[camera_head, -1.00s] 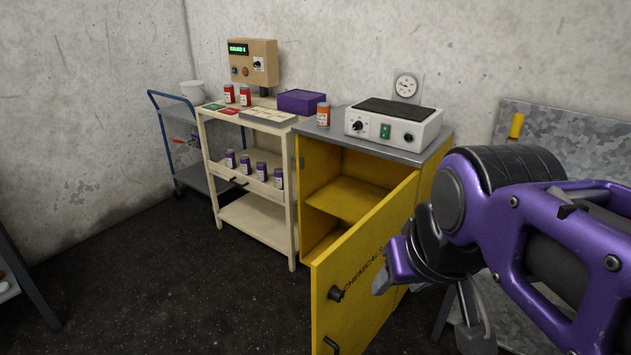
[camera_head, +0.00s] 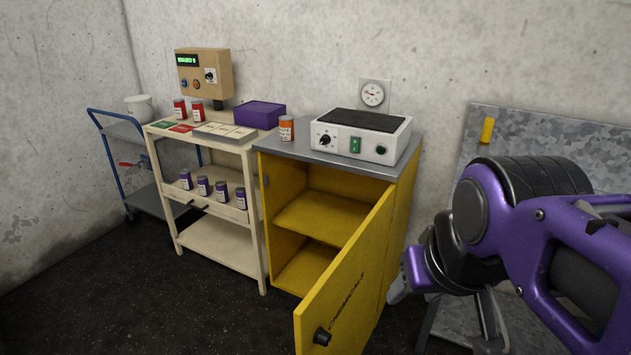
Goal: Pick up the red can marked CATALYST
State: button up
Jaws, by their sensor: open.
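Two red cans with pale labels stand side by side on the top of the cream trolley: a left red can (camera_head: 180,109) and a right red can (camera_head: 197,112). Their labels are too small to read, so I cannot tell which is marked CATALYST. An orange can (camera_head: 286,128) stands on the grey cabinet top. My gripper (camera_head: 445,302) is at the lower right, open, partly hidden by my purple arm and far from the red cans. Nothing shows between its fingers.
The yellow cabinet's open door (camera_head: 345,285) juts forward between my gripper and the cream trolley (camera_head: 208,242). Several purple cans stand on the trolley's middle shelf. A purple box (camera_head: 259,115) and a control box (camera_head: 203,75) are behind. The dark floor (camera_head: 190,310) at left is clear.

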aim_at(199, 109)
jog(key=k+j, duration=0.1)
jog(key=j, duration=0.3)
jog(key=k+j+z, duration=0.1)
jog(key=j, duration=0.25)
jog(key=k+j, duration=0.1)
jog(key=j, duration=0.25)
jog(key=j+z, duration=0.2)
jog(key=j, duration=0.65)
jog(key=i+j+z, duration=0.2)
jog(key=j, duration=0.65)
jog(key=j+z, duration=0.1)
jog(key=j, duration=0.3)
jog(key=i+j+z, duration=0.1)
jog(key=j, duration=0.3)
jog(key=i+j, duration=0.15)
jog(key=i+j+z, duration=0.15)
jog(key=j, duration=0.5)
jog(key=i+j+z, duration=0.3)
jog(key=i+j, duration=0.3)
jog(key=j, duration=0.2)
